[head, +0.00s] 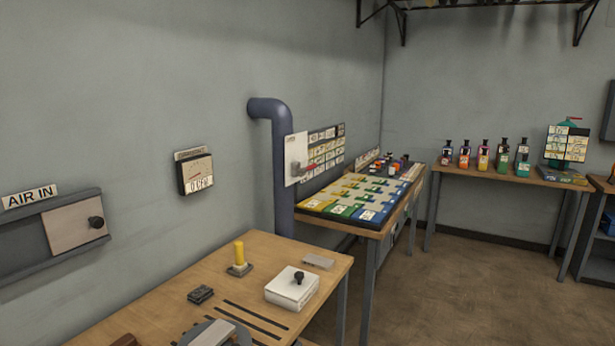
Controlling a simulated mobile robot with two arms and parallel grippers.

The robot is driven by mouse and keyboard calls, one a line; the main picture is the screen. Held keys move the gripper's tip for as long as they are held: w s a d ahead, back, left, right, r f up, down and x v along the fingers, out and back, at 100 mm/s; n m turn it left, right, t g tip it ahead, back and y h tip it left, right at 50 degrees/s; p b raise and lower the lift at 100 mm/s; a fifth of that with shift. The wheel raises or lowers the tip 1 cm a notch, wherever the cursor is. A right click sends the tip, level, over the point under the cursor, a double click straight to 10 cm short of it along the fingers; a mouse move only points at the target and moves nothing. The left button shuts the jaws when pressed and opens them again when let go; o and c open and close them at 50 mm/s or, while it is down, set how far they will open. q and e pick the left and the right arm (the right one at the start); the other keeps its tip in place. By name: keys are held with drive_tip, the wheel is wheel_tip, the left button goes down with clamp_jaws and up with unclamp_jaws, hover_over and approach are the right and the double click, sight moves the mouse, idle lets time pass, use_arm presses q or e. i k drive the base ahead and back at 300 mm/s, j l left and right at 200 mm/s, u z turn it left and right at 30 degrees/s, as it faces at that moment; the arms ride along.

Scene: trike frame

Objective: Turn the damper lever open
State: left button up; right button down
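A white plate (293,150) with small lettering stands against the large blue-grey duct pipe (284,200) on the left wall. A small red-handled lever (309,168) sticks out from the plate toward the right, roughly level; it looks like the damper lever. It is small and far off, so its exact setting cannot be read. Neither of my grippers shows in the head view.
A wooden workbench (160,290) in front holds a white box with a black knob (292,287) and a yellow post (239,254). A table with a coloured board (365,196) stands beyond the pipe. Floor at right is clear.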

sight(302, 170)
drive_tip(key=i+l+z, duration=0.1)
drive_tip(key=i+z, duration=0.15)
drive_tip(key=z, duration=1.1)
drive_tip(key=i+l+z, duration=0.2)
drive_tip(key=i, duration=1.7)
drive_tip(key=i+j, duration=0.1)
drive_tip(key=i, duration=2.45)
drive_tip(key=i+u, duration=0.15)
drive_tip(key=u, duration=0.35)
drive_tip(key=i+u, duration=0.2)
drive_tip(key=u, duration=0.25)
drive_tip(key=i+l+u, duration=0.15)
drive_tip(key=u, duration=0.35)
drive_tip(key=i+l+u, duration=0.15)
drive_tip(key=u, duration=0.3)
